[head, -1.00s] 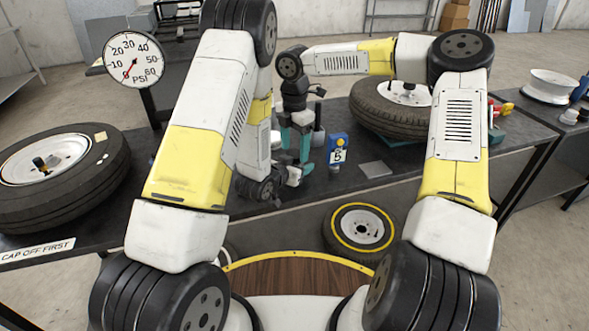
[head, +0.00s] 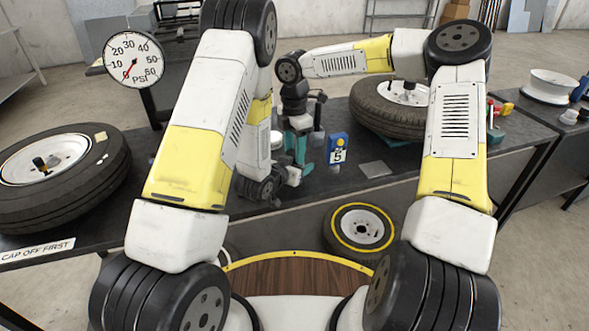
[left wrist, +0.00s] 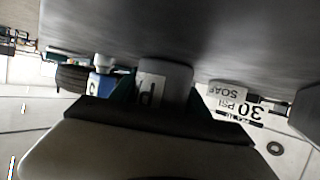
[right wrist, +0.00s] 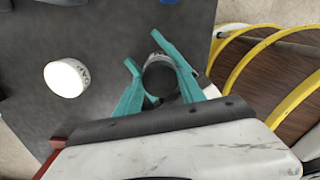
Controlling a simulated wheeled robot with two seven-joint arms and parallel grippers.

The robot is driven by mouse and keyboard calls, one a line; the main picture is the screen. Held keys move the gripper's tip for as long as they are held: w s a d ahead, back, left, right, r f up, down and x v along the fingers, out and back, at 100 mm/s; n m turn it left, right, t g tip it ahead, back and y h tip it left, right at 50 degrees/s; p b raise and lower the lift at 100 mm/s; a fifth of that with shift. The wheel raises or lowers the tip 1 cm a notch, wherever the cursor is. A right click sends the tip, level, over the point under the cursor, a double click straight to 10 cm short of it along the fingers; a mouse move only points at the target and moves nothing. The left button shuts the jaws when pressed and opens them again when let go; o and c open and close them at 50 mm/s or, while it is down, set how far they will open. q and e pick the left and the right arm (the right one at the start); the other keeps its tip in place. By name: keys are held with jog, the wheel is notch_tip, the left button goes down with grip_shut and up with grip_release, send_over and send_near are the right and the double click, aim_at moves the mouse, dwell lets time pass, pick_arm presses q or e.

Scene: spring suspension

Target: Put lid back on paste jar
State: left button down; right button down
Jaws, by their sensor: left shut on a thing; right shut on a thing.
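The grey paste jar (left wrist: 165,78), with a dark letter on its pale label, stands between the teal fingers of my left gripper (left wrist: 158,97) in the left wrist view. That gripper is shut on it. My right gripper (right wrist: 164,72) has its teal fingers around a dark round lid (right wrist: 160,80), seen from above in the right wrist view. In the head view my right gripper (head: 299,150) points down over the bench, close above my left gripper. The arms hide most of the jar and lid there. I cannot tell whether the lid touches the jar.
A white soap tub (right wrist: 66,77) stands on the dark bench close by. A blue box marked 5 (head: 337,148) and a flat grey plate (head: 375,169) lie to the right. Tyres rest on the bench left (head: 65,168) and right (head: 390,108). A pressure gauge (head: 133,59) stands at the left.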

jog(key=shift+m, duration=0.7)
jog(key=c, duration=0.7)
grip_release()
jog(key=shift+r, duration=0.15)
jog(key=shift+r, duration=2.15)
jog(key=shift+c, duration=0.2)
